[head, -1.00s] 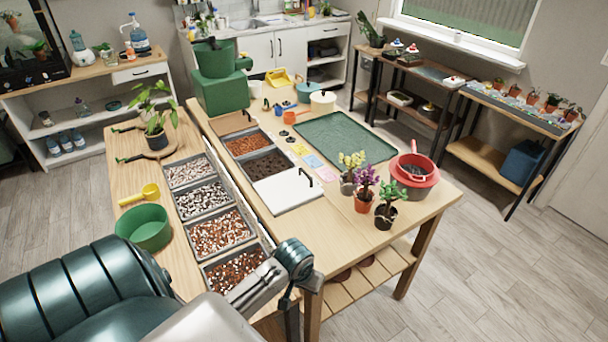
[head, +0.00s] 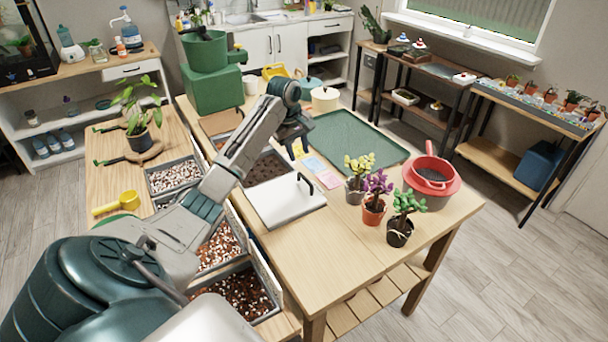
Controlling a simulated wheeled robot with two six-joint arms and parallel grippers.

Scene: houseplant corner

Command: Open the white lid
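The white lid (head: 278,207) lies flat over a bin at the front end of the row on the main table. A black bar handle (head: 305,184) stands on its right side. My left gripper (head: 298,149) is above the table, beyond the handle in the picture and apart from it. It points down, its fingers look parted, and nothing shows between them. My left arm crosses over the bins and hides part of them. What is under the lid is hidden. My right gripper is not in view.
Three small potted plants (head: 374,210) and a red pot (head: 431,175) stand right of the lid. A green tray (head: 352,143) lies behind, with coloured cards (head: 328,179) near the handle. Bare wood (head: 310,245) lies in front of the lid.

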